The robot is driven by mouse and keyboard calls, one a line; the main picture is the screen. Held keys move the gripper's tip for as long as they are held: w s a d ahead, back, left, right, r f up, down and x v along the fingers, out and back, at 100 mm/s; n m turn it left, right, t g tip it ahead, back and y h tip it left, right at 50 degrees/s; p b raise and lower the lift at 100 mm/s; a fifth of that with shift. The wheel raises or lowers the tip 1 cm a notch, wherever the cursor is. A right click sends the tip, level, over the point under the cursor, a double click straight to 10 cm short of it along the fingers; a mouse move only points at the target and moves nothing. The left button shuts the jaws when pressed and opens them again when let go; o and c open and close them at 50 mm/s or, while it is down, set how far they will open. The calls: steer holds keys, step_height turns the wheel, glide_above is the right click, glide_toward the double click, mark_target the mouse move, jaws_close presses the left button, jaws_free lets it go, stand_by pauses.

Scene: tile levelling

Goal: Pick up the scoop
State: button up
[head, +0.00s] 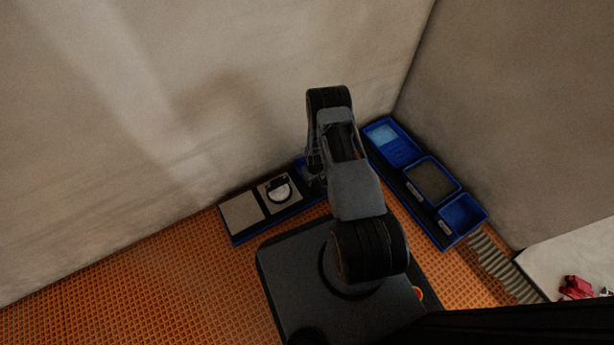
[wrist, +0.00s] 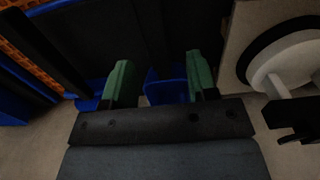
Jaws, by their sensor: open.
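My gripper (wrist: 160,79) is open in the wrist view, with its two green fingers apart. A blue piece (wrist: 166,91) shows between the fingers, partly hidden by the gripper body; it may be the scoop, but I cannot tell for sure. It does not appear gripped. In the head view my arm covers most of the gripper, which is at the back end of a dark tray (head: 290,214) near the wall. No scoop can be made out clearly in the head view.
Blue-rimmed bins (head: 461,213) line the right wall. Walls stand close behind and right. Orange floor (head: 130,290) is clear at left.

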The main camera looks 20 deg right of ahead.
step_height(320, 180, down, 4)
steer(key=shift+w+r+b, duration=0.1)
steer(key=shift+r+b, duration=0.15)
steer(key=shift+b, duration=0.55)
steer(key=shift+c, duration=0.3)
jaws_close()
steer(key=shift+r, duration=0.1)
